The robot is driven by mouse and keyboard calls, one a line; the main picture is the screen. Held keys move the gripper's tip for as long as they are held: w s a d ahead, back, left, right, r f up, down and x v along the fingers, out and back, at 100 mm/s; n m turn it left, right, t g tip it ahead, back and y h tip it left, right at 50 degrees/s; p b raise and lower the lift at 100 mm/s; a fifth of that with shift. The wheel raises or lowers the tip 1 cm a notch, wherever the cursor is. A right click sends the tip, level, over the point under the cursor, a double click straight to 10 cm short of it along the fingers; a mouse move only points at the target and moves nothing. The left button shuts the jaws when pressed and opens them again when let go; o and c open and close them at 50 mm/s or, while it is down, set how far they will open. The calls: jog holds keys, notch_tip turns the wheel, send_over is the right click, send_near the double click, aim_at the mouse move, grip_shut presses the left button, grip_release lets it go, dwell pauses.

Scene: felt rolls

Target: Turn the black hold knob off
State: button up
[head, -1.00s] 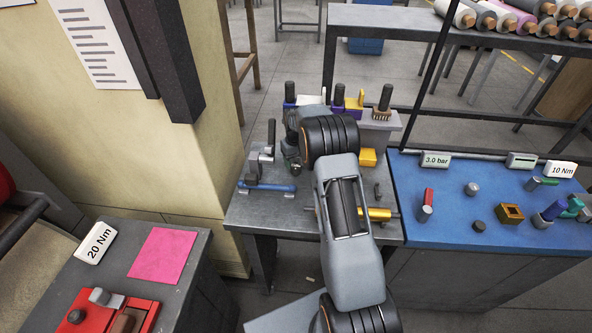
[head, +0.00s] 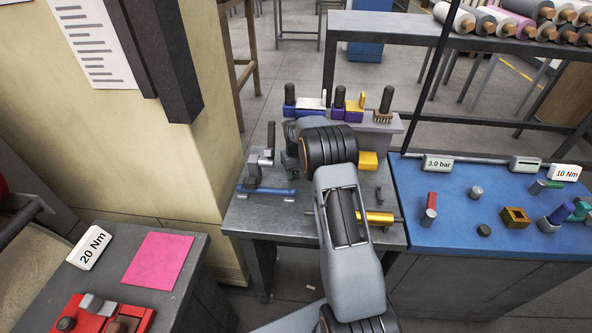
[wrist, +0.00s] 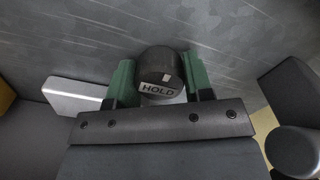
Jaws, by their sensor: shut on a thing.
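The black hold knob (wrist: 157,62) shows in the wrist view, a round dark cap with a white mark on top. A pale label reading "HOLD" is at its near side. My gripper (wrist: 160,78) has its two green fingers on either side of the knob and is shut on it. In the head view my arm reaches over the grey bench (head: 262,222), with my gripper (head: 291,157) partly hidden behind my own wrist. The knob is hidden there.
A silver clamp (head: 256,165) and a blue bar (head: 266,191) lie left of my gripper. Several upright dark handles in coloured blocks stand on a raised grey shelf (head: 397,124) behind. A blue bench (head: 450,232) with fittings is at right. A pale plate (wrist: 80,94) lies left of the fingers.

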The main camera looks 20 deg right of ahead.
jog(key=shift+c, duration=1.1)
jog(key=n, duration=0.4)
jog(key=shift+n+b, duration=0.3)
jog(key=shift+n, duration=0.8)
jog(key=shift+f, duration=0.1)
jog(key=n, duration=0.2)
jog(key=shift+n, duration=0.3)
jog(key=n, duration=0.3)
jog(key=shift+s+n, duration=0.1)
jog(key=shift+n, duration=0.2)
